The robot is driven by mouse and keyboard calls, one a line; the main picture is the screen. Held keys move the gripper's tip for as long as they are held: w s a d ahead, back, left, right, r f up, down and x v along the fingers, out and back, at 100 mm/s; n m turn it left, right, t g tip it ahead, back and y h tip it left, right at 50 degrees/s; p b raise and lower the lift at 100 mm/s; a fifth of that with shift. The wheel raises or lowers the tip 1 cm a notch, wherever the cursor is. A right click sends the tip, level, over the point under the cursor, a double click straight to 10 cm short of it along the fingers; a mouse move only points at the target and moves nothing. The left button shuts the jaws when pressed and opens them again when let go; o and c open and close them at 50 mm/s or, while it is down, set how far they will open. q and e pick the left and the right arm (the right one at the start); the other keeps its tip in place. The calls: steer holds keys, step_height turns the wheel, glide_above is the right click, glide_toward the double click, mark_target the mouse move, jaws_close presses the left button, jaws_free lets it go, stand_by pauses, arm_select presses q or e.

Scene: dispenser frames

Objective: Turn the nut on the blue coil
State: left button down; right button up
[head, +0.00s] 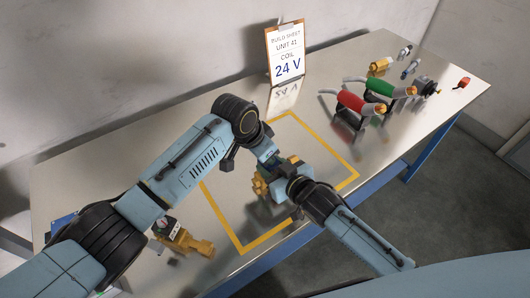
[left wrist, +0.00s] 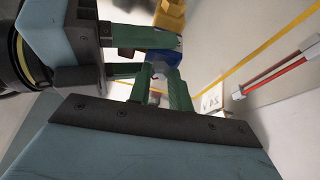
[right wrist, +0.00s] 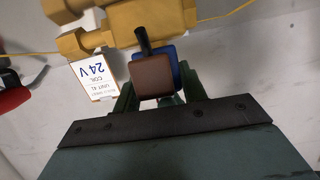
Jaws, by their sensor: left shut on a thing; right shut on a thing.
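The blue coil (head: 267,153) sits on a brass valve body (head: 261,187) inside the yellow outline on the table. In the right wrist view the coil (right wrist: 168,62) shows a brown face, with a black stub beside it. My right gripper (right wrist: 157,92) is shut on the coil from its sides. In the left wrist view the coil (left wrist: 163,40) is between the right gripper's green fingers. My left gripper (left wrist: 164,84) is at the coil's end, shut on a small greyish piece, apparently the nut, mostly hidden between its fingers.
A build sheet (head: 286,54) reading "COIL 24 V" stands at the back. Red (head: 352,104) and green (head: 379,88) coils stand in black holders at the right. Another brass valve (head: 185,238) lies at the front left.

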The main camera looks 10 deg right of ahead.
arm_select(q)
steer(key=shift+n, duration=0.3)
steer(key=n, duration=0.2)
steer(key=n+t+y, duration=0.1)
steer(key=shift+s+d+n, duration=0.15)
steer(key=shift+s+n, duration=0.1)
steer(key=shift+n, duration=0.05)
steer(key=shift+d+n+t+y, duration=0.1)
steer(key=shift+n+t+y, duration=0.4)
steer(key=shift+n, duration=1.1)
steer(key=c, duration=1.3)
jaws_free()
steer(key=shift+r, duration=0.1)
